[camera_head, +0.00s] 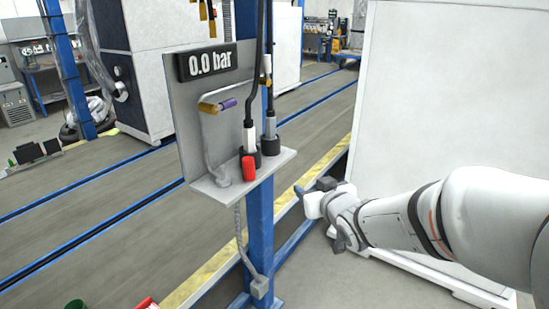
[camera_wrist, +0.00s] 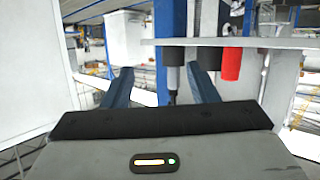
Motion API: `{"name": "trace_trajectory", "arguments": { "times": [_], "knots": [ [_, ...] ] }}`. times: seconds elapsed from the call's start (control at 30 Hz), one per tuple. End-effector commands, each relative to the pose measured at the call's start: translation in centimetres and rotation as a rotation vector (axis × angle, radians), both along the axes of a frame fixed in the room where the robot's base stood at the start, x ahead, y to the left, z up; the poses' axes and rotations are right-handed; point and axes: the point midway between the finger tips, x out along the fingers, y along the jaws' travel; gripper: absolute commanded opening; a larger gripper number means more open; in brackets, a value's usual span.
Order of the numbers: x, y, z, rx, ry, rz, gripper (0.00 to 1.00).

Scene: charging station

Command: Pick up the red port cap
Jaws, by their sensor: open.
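The red port cap (camera_head: 249,167) is a small upright red cylinder on the front of the grey shelf (camera_head: 272,163), beside two black plugs with cables. In the wrist view the red cap (camera_wrist: 231,64) is right of the fingers; this view looks inverted, with the cap below the shelf edge (camera_wrist: 285,43). My gripper (camera_head: 308,190) is open and empty, to the right of the shelf and apart from it. In the wrist view the two dark fingers of my gripper (camera_wrist: 160,88) are spread wide, with a black plug behind the gap.
A large white cabinet (camera_head: 440,100) stands at the right. Cables hang above the plugs.

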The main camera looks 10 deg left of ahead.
Motion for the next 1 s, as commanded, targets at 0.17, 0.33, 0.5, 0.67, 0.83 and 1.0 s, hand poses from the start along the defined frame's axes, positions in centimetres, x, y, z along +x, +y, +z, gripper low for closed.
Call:
{"name": "trace_trajectory", "arguments": {
  "times": [0.17, 0.33, 0.5, 0.67, 0.83, 1.0],
  "knots": [
    [-0.4, 7.0, 1.5, 0.144, -0.132, 0.223, 0.53],
    [-1.4, 9.9, 2.3, 0.224, -0.185, 0.330, 0.53],
    [-0.7, 11.4, 2.6, 0.241, -0.196, 0.351, 0.53],
    [0.4, 12.6, 2.6, 0.240, -0.195, 0.348, 0.53],
    [1.9, 14.3, 3.0, 0.238, -0.196, 0.348, 0.53],
    [3.2, 15.8, 2.8, 0.239, -0.196, 0.346, 0.53]
  ]
}}
